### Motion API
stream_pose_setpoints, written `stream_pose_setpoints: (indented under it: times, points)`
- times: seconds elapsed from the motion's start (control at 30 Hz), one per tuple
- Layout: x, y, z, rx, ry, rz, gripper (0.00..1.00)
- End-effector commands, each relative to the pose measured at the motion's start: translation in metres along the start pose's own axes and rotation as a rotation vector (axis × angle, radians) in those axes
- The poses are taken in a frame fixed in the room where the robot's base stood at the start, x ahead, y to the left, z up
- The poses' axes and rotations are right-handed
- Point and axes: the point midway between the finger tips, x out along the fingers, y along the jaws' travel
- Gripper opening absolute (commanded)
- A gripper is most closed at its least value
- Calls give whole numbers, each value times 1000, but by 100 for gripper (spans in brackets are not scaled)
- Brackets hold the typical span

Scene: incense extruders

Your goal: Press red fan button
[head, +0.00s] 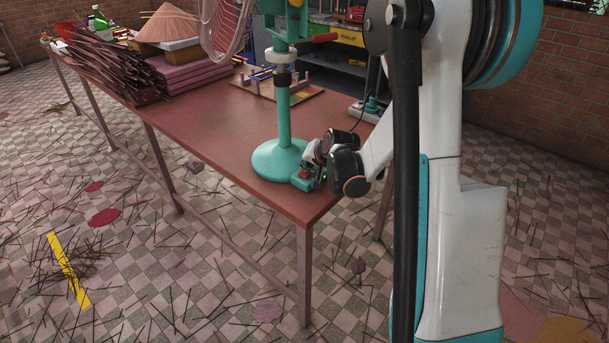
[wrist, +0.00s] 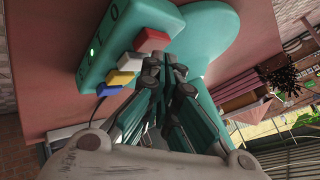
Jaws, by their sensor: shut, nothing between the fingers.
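The teal fan (head: 279,159) stands on the near end of the red-brown table. Its button box (head: 303,181) sticks out low beside the round base, and the wrist view shows the box (wrist: 105,40) with a lit green light. A row of buttons runs along it: the red button (wrist: 151,40) at one end, then white, yellow and blue. My gripper (head: 318,177) is shut and empty, beside the box. In the wrist view its fingertips (wrist: 165,66) are right beside the red button; I cannot tell whether they touch it. The red button does not look clearly pressed.
Incense bundles (head: 115,70), a conical hat (head: 168,24) and stacked pink boards (head: 188,72) lie farther back on the table. A wooden rack (head: 275,83) stands behind the fan. The tabletop left of the fan base is clear. Loose sticks litter the tiled floor.

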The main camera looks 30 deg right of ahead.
Motion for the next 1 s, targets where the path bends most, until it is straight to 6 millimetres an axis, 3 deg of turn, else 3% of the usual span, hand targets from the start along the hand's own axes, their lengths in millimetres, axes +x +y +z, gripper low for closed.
stream_pose_setpoints:
  times: [1.0]
  points:
    - [5,4,4,0,0,0,0]
